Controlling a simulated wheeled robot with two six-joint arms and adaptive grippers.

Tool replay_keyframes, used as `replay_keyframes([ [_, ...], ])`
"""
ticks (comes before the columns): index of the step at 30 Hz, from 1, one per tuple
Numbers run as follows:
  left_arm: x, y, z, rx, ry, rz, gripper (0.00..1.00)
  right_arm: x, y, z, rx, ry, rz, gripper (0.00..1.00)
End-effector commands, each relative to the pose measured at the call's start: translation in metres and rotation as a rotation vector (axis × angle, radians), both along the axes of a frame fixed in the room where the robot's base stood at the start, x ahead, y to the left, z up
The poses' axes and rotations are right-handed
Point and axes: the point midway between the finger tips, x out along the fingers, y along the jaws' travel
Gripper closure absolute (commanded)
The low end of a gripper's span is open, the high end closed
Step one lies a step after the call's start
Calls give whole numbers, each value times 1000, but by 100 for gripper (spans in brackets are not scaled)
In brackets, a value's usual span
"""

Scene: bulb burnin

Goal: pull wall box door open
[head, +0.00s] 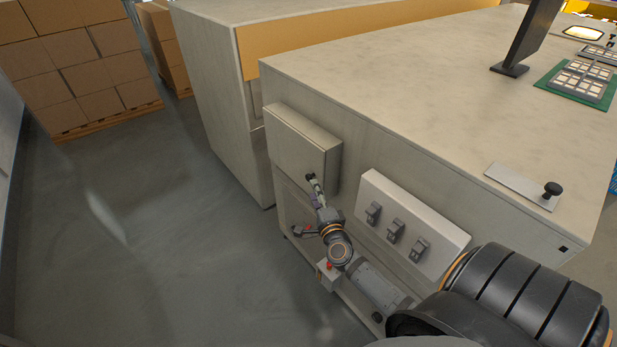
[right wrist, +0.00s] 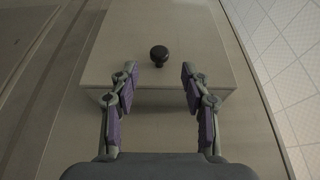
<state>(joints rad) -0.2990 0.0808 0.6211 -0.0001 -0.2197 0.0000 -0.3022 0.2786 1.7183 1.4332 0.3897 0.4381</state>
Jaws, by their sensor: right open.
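The wall box (head: 302,145) is a pale grey box on the side of the counter, and its front door looks shut. A black round knob sits low on the door; it shows clearly in the right wrist view (right wrist: 158,54). My right gripper (right wrist: 158,76) is open and faces the door. The knob is ahead of the gap between its fingertips, with clear space on both sides, and I see no contact. In the head view the right gripper (head: 316,190) is just in front of the door's lower part. My left gripper is out of view.
A light panel with three grey switches (head: 396,230) is right of the box. The counter top (head: 410,80) holds a dark screen (head: 532,35) and a black-knobbed plate (head: 520,186). Floor (head: 150,240) at left is clear.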

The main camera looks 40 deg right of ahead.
Motion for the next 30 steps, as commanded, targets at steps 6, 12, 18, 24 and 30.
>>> replay_keyframes([
  [6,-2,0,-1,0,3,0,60,45,-14,1,-2,-2,0,53],
  [12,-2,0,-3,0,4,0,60,66,-21,-1,-2,1,0,53],
  [18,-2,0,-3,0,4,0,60,70,-22,0,-2,2,1,53],
  [24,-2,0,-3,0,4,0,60,70,-22,0,-2,2,1,65],
  [30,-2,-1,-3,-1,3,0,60,69,-22,0,-2,2,1,92],
])
